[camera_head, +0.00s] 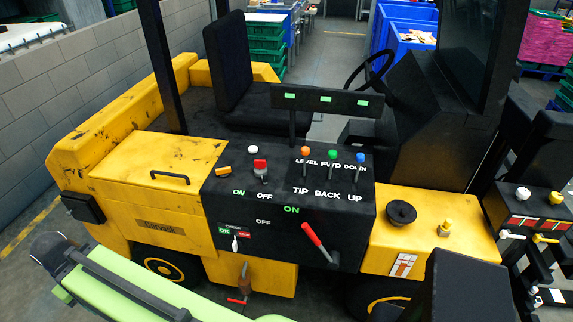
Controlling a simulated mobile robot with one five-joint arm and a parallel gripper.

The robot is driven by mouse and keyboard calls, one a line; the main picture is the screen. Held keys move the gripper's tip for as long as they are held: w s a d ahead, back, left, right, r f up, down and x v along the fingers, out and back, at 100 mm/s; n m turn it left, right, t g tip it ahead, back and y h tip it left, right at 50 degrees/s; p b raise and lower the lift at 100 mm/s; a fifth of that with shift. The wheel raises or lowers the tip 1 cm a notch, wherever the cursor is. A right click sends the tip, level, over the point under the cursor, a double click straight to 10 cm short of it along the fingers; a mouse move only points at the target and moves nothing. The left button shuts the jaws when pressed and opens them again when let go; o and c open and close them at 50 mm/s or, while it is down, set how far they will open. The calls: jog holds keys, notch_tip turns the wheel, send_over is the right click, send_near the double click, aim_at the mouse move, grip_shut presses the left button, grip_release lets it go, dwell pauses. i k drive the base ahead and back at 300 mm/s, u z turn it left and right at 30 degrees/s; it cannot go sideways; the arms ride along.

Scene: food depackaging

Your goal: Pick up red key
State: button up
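A smaller pale key or switch (235,243) is on the panel's front face, beside a green and red label. A small red piece (237,300) shows low on the forklift, below a brown upright part (244,278); I cannot tell what it is. A light green arm section, probably mine, crosses the bottom left. I cannot make out my gripper's fingers in this view.
A red-handled lever (314,237) juts from the panel front. Orange, green and blue levers (332,158) stand on its right part. A black post (292,125) rises behind.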

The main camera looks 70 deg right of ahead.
aim_at(259, 164)
jog(key=z, duration=0.4)
jog(key=i, duration=1)
jog(key=u, duration=0.1)
